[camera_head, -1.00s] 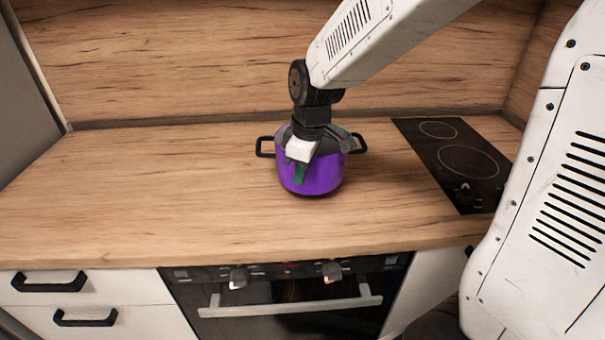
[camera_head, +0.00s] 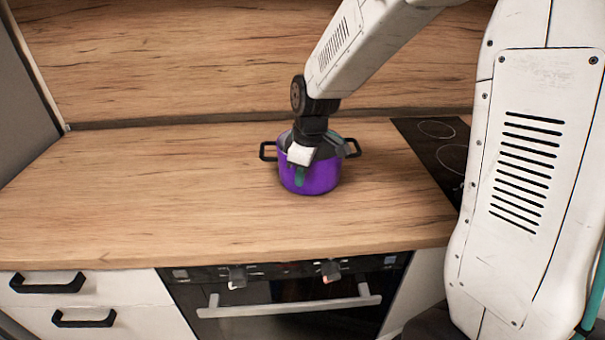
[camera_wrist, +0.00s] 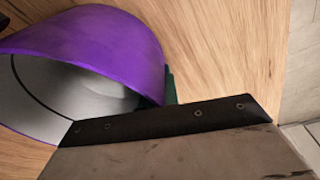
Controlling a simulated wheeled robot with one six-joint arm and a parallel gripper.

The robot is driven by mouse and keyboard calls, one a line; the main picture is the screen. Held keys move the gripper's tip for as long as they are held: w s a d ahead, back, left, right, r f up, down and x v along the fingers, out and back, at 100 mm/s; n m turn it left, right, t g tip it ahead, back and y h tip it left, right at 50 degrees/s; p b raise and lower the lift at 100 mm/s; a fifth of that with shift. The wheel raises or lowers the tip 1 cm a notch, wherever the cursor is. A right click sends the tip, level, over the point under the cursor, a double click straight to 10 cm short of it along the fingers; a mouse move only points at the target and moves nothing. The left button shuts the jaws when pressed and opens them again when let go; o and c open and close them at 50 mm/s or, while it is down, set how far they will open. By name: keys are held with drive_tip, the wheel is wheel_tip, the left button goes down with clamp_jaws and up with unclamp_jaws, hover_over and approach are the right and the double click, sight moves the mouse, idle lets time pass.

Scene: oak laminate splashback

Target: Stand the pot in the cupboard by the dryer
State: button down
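The purple pot (camera_head: 318,180) stands on the wooden worktop, with a black handle on each side. My gripper (camera_head: 299,174) is at its near side, low over the rim, and hides part of its mouth. A green fingertip shows against the outside of the pot's front wall. In the wrist view, the pot's purple wall (camera_wrist: 100,45) and pale inside are close to the gripper, and a sliver of green shows beside the wall. The other fingertip is hidden, so I cannot tell whether the fingers are closed on the wall. No cupboard or dryer is recognisable.
A black hob (camera_head: 440,150) lies to the right, partly behind my white arm. An oven (camera_head: 290,300) and white drawers (camera_head: 95,290) are below the worktop (camera_head: 130,200). The worktop left of the pot is clear. A wooden splashback (camera_head: 200,60) rises behind.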

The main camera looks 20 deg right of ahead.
drive_tip(key=c, duration=2.1)
unclamp_jaws()
drive_tip(key=shift+f, duration=0.1)
drive_tip(key=o, duration=0.4)
wheel_tip(320, 180, up, 12)
drive_tip(key=s+d, duration=0.1)
drive_tip(key=s, duration=0.1)
drive_tip(key=s+r+m, duration=0.1)
drive_tip(key=s, duration=0.3)
drive_tip(key=s+r+m, duration=0.1)
drive_tip(key=s+m, duration=0.1)
drive_tip(key=s, duration=0.2)
drive_tip(key=s+d+r+m, duration=0.1)
drive_tip(key=s, duration=0.4)
drive_tip(key=shift+s+r+m, duration=0.1)
drive_tip(key=shift+r+m, duration=0.15)
drive_tip(key=shift+m, duration=0.15)
drive_tip(key=shift+o, duration=0.6)
drive_tip(key=s+d+f+m+h, duration=0.1)
drive_tip(key=s+m, duration=0.4)
drive_tip(key=s, duration=0.6)
drive_tip(key=shift+s+d+f, duration=0.15)
drive_tip(key=shift+s+f, duration=0.2)
drive_tip(key=shift+f, duration=0.05)
drive_tip(key=shift+s+d+f, duration=0.1)
drive_tip(key=shift+s+d, duration=0.05)
drive_tip(key=shift+s, duration=0.05)
